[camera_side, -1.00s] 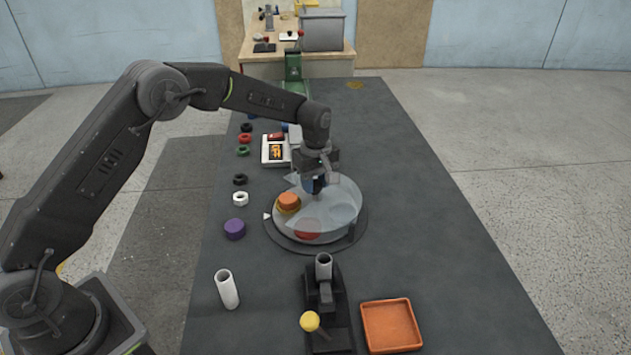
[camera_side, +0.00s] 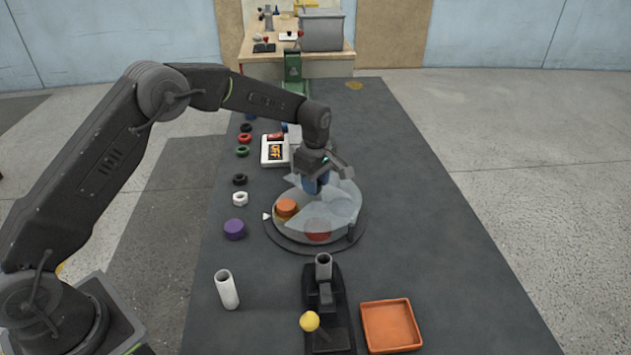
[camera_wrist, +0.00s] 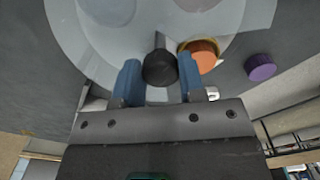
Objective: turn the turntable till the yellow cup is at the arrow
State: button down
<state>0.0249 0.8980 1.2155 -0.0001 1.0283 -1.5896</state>
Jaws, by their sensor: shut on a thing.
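The round turntable (camera_side: 292,233) stands mid-table with a clear cover over most of it. My gripper (camera_side: 315,186) is above it, its blue fingers shut on the dark knob (camera_wrist: 160,68) that stands up from the top. A yellow cup (camera_side: 284,217) with an orange round piece (camera_side: 286,206) in it sits at the turntable's left, in the cover's open part. The white arrow (camera_side: 266,216) lies just left of it, nearly level with the cup. A red round piece (camera_side: 318,230) shows through the cover at the front. In the wrist view the orange piece (camera_wrist: 203,56) is right of my fingers.
A purple round piece (camera_side: 234,229) and a white ring (camera_side: 240,199) lie left of the turntable. A white tube (camera_side: 227,289), a black stand with a yellow ball (camera_side: 310,321) and an orange tray (camera_side: 391,325) are in front. The table's right side is clear.

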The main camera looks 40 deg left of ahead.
dwell(0.4)
jog(key=c, duration=0.7)
grip_release()
jog(key=shift+r, duration=0.1)
notch_tip(320, 180, up, 14)
jog(key=s+r+m+t, duration=0.3)
jog(key=s+r+m, duration=0.5)
jog(key=s+r, duration=0.5)
jog(key=s+f+m+t, duration=0.1)
jog(key=s+f+m, duration=0.2)
jog(key=s, duration=0.8)
jog(key=s+a+f+m+t, duration=0.1)
jog(key=s+f+m, duration=0.2)
jog(key=s+m, duration=0.4)
jog(key=s, duration=0.4)
jog(key=shift+a+f+t, duration=0.15)
jog(key=shift+f+t, duration=0.05)
jog(key=shift+t, duration=0.1)
